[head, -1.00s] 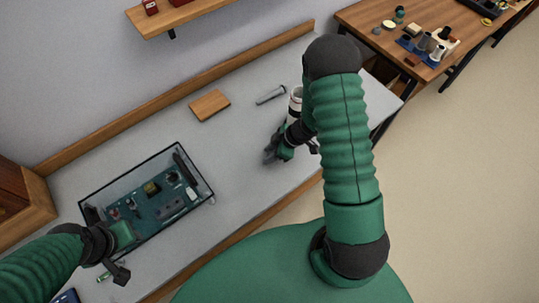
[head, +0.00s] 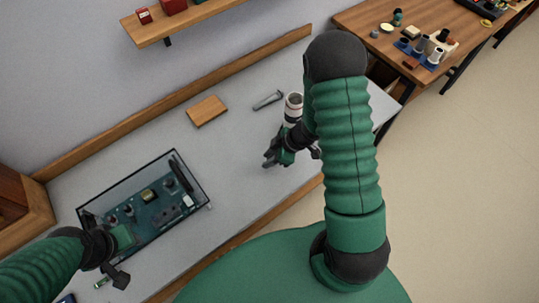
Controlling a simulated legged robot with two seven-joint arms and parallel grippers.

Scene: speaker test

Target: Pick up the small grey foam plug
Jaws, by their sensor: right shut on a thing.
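My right gripper (head: 269,161) is over the grey bench top, below the white cylinder in the picture. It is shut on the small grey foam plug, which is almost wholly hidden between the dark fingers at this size. My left gripper (head: 117,277) is at the lower left, beside the front corner of the glass-walled box. Its fingers are too small and dark to tell open from shut.
The clear box (head: 208,207) holds a teal board with parts. A wooden block (head: 207,111), a grey tube (head: 268,100) and a white cylinder (head: 293,108) stand or lie on the bench (head: 235,190). A wall shelf (head: 185,24) hangs above. The bench middle is clear.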

